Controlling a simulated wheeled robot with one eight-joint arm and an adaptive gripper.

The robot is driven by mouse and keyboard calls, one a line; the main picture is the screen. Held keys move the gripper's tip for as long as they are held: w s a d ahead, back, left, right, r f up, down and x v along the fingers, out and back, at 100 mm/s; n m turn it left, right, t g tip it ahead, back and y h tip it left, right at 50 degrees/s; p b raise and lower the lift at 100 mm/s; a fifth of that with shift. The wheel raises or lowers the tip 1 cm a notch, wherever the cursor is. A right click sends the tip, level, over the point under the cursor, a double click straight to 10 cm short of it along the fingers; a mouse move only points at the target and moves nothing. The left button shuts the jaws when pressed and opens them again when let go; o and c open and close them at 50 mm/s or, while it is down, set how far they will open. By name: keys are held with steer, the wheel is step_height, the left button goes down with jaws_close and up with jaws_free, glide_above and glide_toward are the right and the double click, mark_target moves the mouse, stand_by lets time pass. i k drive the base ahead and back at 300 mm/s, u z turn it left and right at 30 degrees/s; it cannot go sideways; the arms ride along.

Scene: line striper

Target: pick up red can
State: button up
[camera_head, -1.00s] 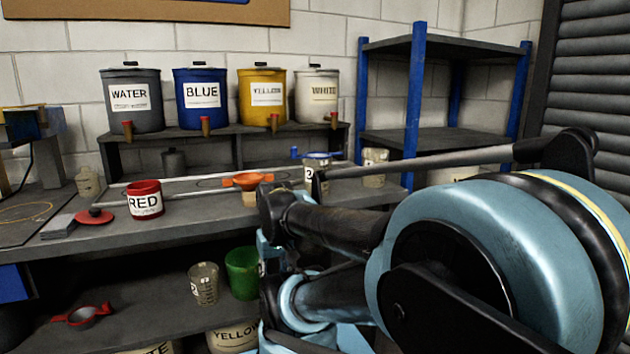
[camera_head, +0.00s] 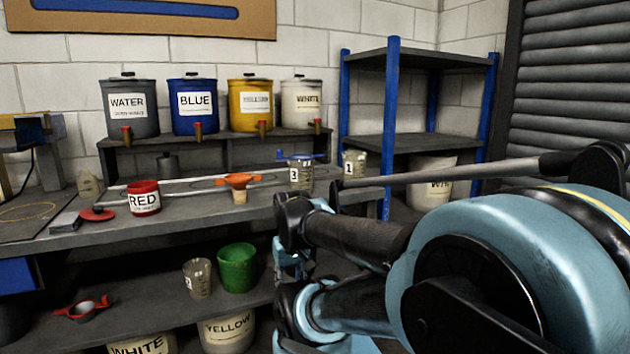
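The red can (camera_head: 145,198) stands upright on the workbench (camera_head: 130,229), left of the middle, with a white label reading RED facing me. Nothing is touching it. My arm fills the right and lower right of the view, to the right of the can and apart from it. My gripper's fingers cannot be made out in this view.
A red lid-like disc (camera_head: 97,213) lies left of the can, and an orange funnel (camera_head: 239,182) stands to its right. Clear jars (camera_head: 301,174) stand farther right. The lower shelf holds a green bucket (camera_head: 237,268). Large drums (camera_head: 194,106) stand behind on a raised shelf.

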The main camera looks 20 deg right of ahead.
mark_target(144, 197)
steer(key=z, duration=0.3)
steer(key=i, duration=0.5)
steer(key=z, duration=0.8)
